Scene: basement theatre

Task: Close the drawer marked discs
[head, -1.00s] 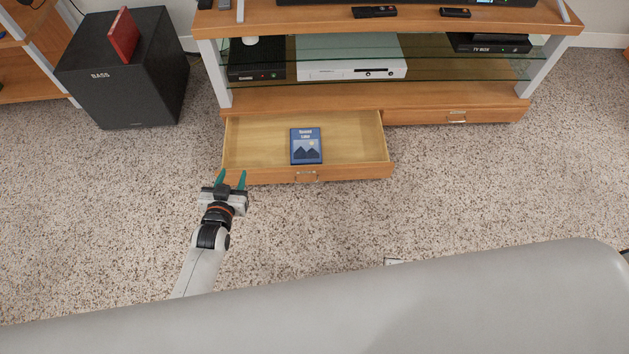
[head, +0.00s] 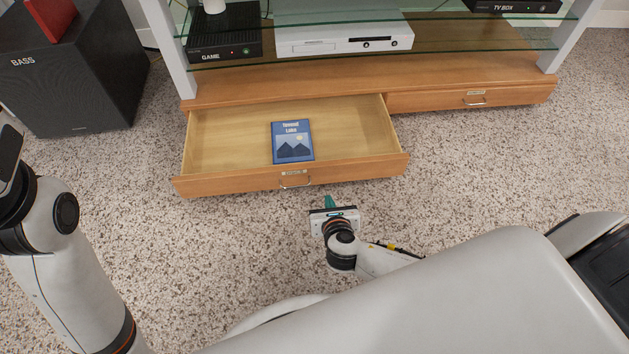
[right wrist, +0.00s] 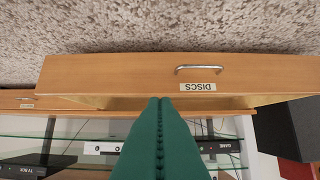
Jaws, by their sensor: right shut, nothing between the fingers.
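The drawer marked DISCS (head: 235,183) is pulled out of the low wooden TV stand, at the left. Its label is readable, upside down, in the right wrist view (right wrist: 198,87). Its metal handle (head: 295,181) is in the middle of the front. A blue disc case or book (head: 292,142) lies inside. My right gripper (head: 329,201) is shut and empty, in front of the drawer and slightly right of the handle. Its green fingers (right wrist: 160,102) point toward the drawer front. A gap of carpet shows between them in the head view. My left gripper's fingers are out of view.
A second drawer (head: 440,101) is closed at the right. A black game box (head: 225,47) and a white player (head: 345,40) sit on the glass shelf above. A black speaker (head: 75,85) stands at the left. Speckled carpet is clear before the drawer.

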